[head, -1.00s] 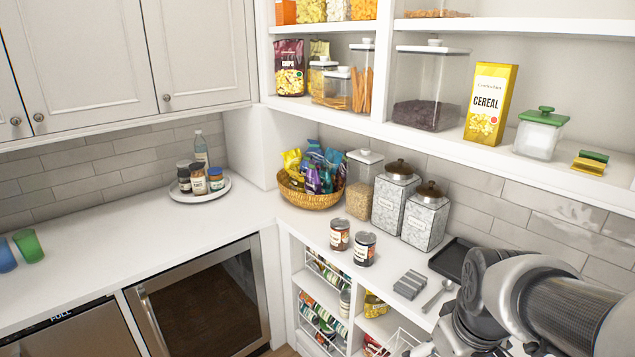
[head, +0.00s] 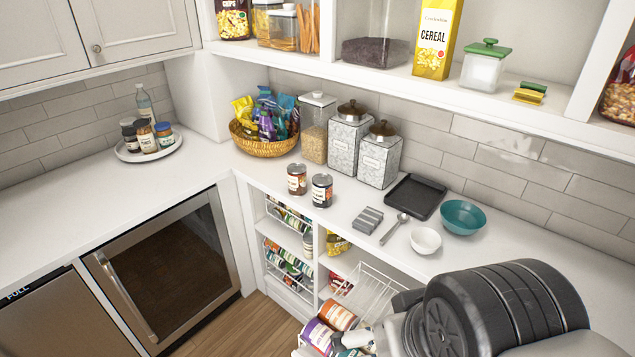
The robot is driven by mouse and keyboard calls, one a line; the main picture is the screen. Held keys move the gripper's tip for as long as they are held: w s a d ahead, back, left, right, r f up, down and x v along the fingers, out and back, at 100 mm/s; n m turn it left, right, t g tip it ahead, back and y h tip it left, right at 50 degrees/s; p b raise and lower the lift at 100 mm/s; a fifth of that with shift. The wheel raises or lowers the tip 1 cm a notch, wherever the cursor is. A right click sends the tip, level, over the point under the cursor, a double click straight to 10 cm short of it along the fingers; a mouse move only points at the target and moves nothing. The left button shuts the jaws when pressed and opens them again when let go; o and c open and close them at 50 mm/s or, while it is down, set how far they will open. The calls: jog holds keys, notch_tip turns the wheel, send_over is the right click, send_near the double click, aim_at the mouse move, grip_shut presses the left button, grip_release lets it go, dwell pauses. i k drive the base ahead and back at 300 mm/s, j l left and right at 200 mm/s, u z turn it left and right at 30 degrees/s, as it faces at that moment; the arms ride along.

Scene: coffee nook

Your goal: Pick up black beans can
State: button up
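More cans, one with an orange label (head: 338,316) and one with a purple label (head: 316,334), lie below the counter at the bottom of the picture. My arm comes in from the lower right. My gripper is at most partly visible near these lower cans, and its fingers cannot be made out clearly.
A snack basket (head: 262,142), a clear jar (head: 314,136) and two patterned canisters (head: 380,158) stand behind the counter cans. Grey blocks (head: 362,219), a spoon (head: 394,229), a black tray (head: 416,197), a white bowl (head: 425,240) and a teal bowl (head: 462,217) are to the right.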

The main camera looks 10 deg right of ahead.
aim_at(323, 184)
jog(key=k+j+z, duration=0.15)
jog(key=j+z, duration=0.1)
jog(key=z, duration=0.35)
jog(key=i+j+z, duration=0.15)
jog(key=j+z, duration=0.25)
jog(key=i+j+z, duration=0.1)
jog(key=j+z, duration=0.25)
jog(key=j, duration=0.15)
jog(key=j+z, duration=0.75)
jog(key=j, duration=0.15)
jog(key=k+j, duration=0.1)
jog(key=j, duration=0.25)
